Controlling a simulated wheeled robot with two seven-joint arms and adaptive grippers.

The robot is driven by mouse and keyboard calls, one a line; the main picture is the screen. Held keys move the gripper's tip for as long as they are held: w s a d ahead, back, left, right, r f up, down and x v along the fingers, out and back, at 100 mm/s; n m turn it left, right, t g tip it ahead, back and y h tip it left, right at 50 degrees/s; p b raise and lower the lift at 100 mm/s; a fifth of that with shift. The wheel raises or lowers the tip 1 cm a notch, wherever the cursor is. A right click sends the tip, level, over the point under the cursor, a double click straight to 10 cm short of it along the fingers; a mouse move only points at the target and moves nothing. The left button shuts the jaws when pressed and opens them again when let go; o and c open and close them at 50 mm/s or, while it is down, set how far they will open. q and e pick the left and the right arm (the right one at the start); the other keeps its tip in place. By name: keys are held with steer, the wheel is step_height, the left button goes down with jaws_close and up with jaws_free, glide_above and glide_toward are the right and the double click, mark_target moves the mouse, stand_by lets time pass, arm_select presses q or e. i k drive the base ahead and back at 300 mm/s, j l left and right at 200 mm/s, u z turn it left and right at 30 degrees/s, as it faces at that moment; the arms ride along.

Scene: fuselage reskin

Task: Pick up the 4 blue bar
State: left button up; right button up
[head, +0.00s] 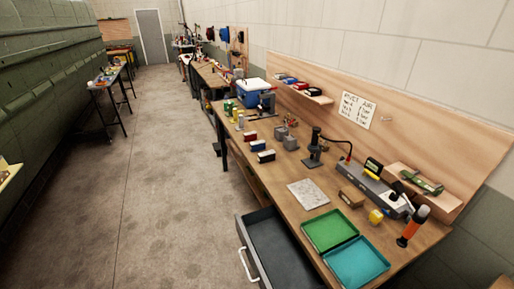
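Any number or marking on these is too small to read, so I cannot tell which is the 4 blue bar. Neither of my grippers is in view.
A drawer (277,250) stands open at the bench front. A green tray (329,231) and teal tray (356,263) lie on the near end. A grey plate (308,193), a black stand (314,150) and a blue-white cooler (253,92) are further along.

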mark_target(258, 146)
steer(key=i+j+z, duration=0.2)
steer(key=j, duration=0.4)
steer(key=j+z, duration=0.25)
steer(key=j, duration=0.35)
steer(key=i+j+z, duration=0.2)
steer(key=j, duration=0.4)
steer(key=i+j+z, duration=0.1)
steer(key=j, duration=0.2)
steer(key=i+j+z, duration=0.15)
steer(key=j, duration=0.15)
steer(key=j+z, duration=0.1)
steer(key=j, duration=0.2)
steer(key=i+j+z, duration=0.15)
steer(key=i+j, duration=0.15)
steer(key=i+j+z, duration=0.2)
steer(key=j, duration=0.35)
steer(key=i+j+z, duration=0.4)
steer(key=i+j, duration=0.3)
steer(key=i, duration=0.05)
